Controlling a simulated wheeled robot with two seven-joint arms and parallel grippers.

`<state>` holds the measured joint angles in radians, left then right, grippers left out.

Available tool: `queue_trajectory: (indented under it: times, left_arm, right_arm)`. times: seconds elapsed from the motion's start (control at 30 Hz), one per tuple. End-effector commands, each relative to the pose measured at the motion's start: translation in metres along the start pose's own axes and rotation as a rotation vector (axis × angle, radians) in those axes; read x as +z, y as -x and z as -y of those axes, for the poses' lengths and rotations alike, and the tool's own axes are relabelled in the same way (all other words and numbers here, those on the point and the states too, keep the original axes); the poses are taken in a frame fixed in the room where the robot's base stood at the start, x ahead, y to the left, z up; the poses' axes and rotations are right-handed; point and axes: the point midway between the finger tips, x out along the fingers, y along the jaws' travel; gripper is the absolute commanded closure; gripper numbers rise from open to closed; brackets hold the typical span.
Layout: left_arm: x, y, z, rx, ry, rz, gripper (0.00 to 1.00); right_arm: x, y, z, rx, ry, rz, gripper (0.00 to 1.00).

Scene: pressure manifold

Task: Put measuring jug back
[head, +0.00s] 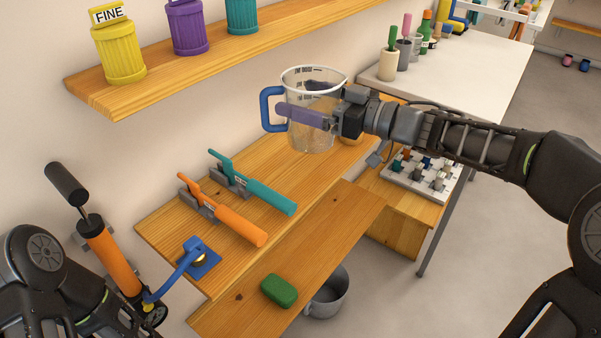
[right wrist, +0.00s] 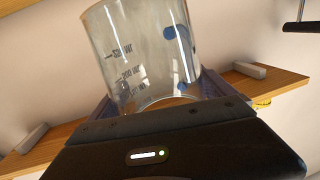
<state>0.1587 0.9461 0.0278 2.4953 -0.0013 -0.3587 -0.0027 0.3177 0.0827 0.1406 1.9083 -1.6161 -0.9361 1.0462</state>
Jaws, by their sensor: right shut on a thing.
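The measuring jug (head: 308,138) is clear, with dark markings and a blue handle on its left side. It is upright in the head view, in front of the wall at the far end of the wooden bench top. My right gripper (head: 312,102) reaches in from the right and is shut on the jug's body, one finger on the near side and one behind. The right wrist view shows the jug (right wrist: 140,45) between the fingers. I cannot tell the gap under its base. My left arm shows at lower left, but its gripper is not in view.
An orange-handled and a teal-handled lever (head: 268,196) stand on the bench top (head: 165,225). A green block (head: 279,290) lies on a lower board, above a grey pot (head: 328,298). An upper shelf (head: 180,75) holds coloured canisters. A valve tray (head: 425,178) stands right.

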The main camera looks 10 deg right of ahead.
Motion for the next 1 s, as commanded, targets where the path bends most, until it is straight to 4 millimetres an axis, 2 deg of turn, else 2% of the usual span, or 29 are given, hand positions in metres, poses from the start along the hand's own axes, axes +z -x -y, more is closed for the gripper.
queue_trajectory:
  times: [0.23,0.53,0.87,1.0]
  left_arm:
    - [0.0,-0.002,0.0,0.0,-0.001,0.001,0.75]
    - [0.0,-0.011,0.004,0.0,-0.001,0.0,0.75]
    - [0.0,-0.01,0.004,0.0,-0.001,0.0,0.75]
    - [0.0,-0.013,0.005,0.0,-0.001,0.0,0.75]
  right_arm:
    - [0.005,0.0,0.0,0.0,-0.001,0.0,0.79]
    - [0.048,-0.001,-0.002,-0.001,-0.001,0.001,0.79]
    - [0.05,-0.001,-0.002,0.0,0.0,-0.001,0.79]
    - [0.064,-0.001,-0.003,-0.001,-0.003,0.001,0.79]
